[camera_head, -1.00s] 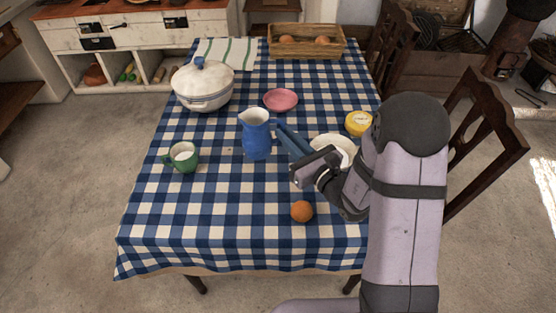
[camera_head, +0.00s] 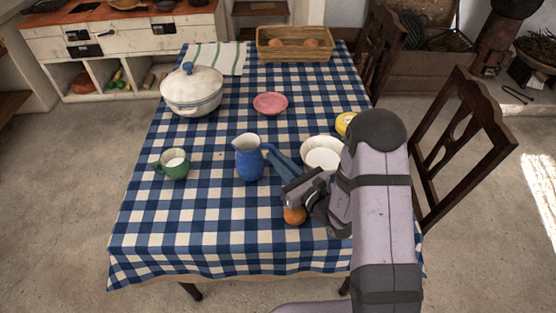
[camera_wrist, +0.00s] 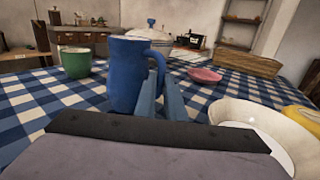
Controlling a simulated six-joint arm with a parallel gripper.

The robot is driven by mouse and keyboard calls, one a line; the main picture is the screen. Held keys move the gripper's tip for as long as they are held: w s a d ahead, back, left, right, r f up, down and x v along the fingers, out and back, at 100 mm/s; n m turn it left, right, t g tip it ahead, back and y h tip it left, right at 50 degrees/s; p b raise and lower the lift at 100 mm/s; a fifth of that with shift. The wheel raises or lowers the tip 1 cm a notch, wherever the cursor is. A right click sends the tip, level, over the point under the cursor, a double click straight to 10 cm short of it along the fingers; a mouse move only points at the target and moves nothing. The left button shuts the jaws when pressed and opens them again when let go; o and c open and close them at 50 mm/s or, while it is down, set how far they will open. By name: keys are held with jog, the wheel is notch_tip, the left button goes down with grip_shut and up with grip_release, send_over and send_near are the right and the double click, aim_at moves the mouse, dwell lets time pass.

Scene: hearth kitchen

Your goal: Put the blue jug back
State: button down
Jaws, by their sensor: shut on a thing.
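The blue jug (camera_head: 248,163) is upright over the middle of the checked table, its handle to the right. It also shows in the wrist view (camera_wrist: 126,75), left of centre. My gripper (camera_head: 268,153) reaches in from the right and is shut on the jug's handle, with a finger on either side of it in the wrist view (camera_wrist: 160,92). I cannot tell whether the jug's base touches the cloth or hangs just above it.
A green mug (camera_head: 173,164) stands left of the jug, a white bowl (camera_head: 322,155) right. An orange (camera_head: 294,216) lies under my wrist. A pink dish (camera_head: 270,103), white tureen (camera_head: 193,92) and wicker basket (camera_head: 294,45) are farther back. The cloth's front left (camera_head: 180,235) is clear.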

jog(key=shift+f, duration=0.2)
jog(key=shift+f, duration=0.2)
jog(key=c, duration=1.8)
grip_release()
jog(key=shift+c, duration=0.2)
jog(key=shift+r, duration=0.1)
jog(key=shift+r, duration=0.15)
jog(key=b+v, duration=0.2)
jog(key=v, duration=0.8)
jog(key=shift+s+d, duration=0.1)
jog(key=shift+d, duration=0.1)
jog(key=shift+v, duration=0.8)
